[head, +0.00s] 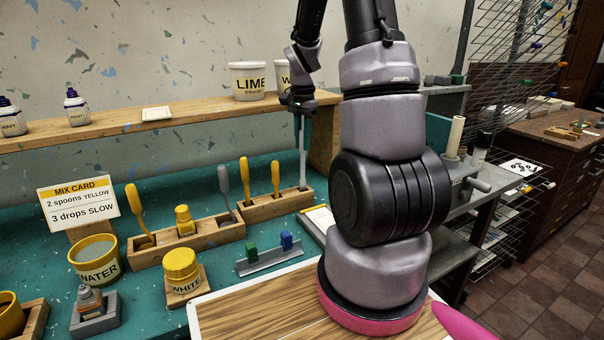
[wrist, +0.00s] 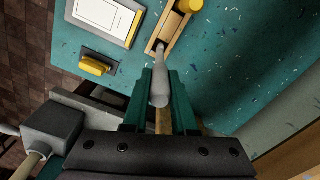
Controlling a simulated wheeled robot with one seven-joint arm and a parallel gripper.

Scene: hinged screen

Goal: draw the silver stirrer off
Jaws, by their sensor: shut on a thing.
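The silver stirrer (head: 302,155) is a thin grey upright rod at the right end of a wooden rack (head: 268,208). Its lower end meets the rack; I cannot tell how deep it sits. My gripper (head: 299,106) is at its top, shut on it. In the wrist view the stirrer's grey handle (wrist: 160,88) lies between the two teal fingers of my gripper (wrist: 161,78), and its far end reaches the wooden rack (wrist: 172,32). A second grey-handled tool (head: 223,180) stands in the rack beside it, left of the yellow-handled ones.
A yellow-handled tool (head: 245,180) and another (head: 276,178) stand close left of the stirrer. A shelf (head: 170,122) with a LIME tub (head: 247,80) runs behind.

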